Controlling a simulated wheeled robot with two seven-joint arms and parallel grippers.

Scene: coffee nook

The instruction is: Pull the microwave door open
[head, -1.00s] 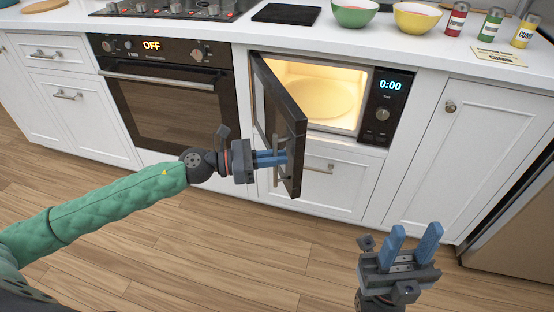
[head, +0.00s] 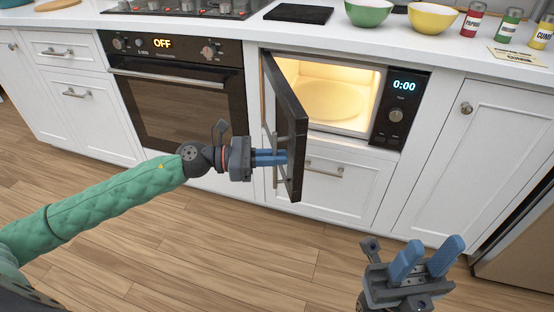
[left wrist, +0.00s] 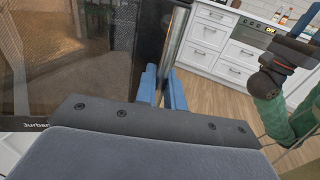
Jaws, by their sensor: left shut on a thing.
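The microwave (head: 398,100) is built into the white cabinets, its lit interior showing and its display reading 0:00. Its dark door (head: 297,150) stands wide open, swung out toward me from the left side. My left gripper (head: 284,157) is shut on the door's metal handle (head: 276,180), on the door's left-facing side. In the left wrist view the blue fingers (left wrist: 162,88) close around the upright handle bar (left wrist: 179,38), beside the door's mesh window (left wrist: 105,45). My right gripper (head: 425,262) is open and empty, low at the right, away from the microwave.
An oven (head: 185,105) reading OFF is left of the microwave. A drawer (head: 345,185) is below it. The counter holds a green bowl (head: 368,14), a yellow bowl (head: 433,18) and spice jars (head: 508,26). The wooden floor (head: 240,250) in front is clear.

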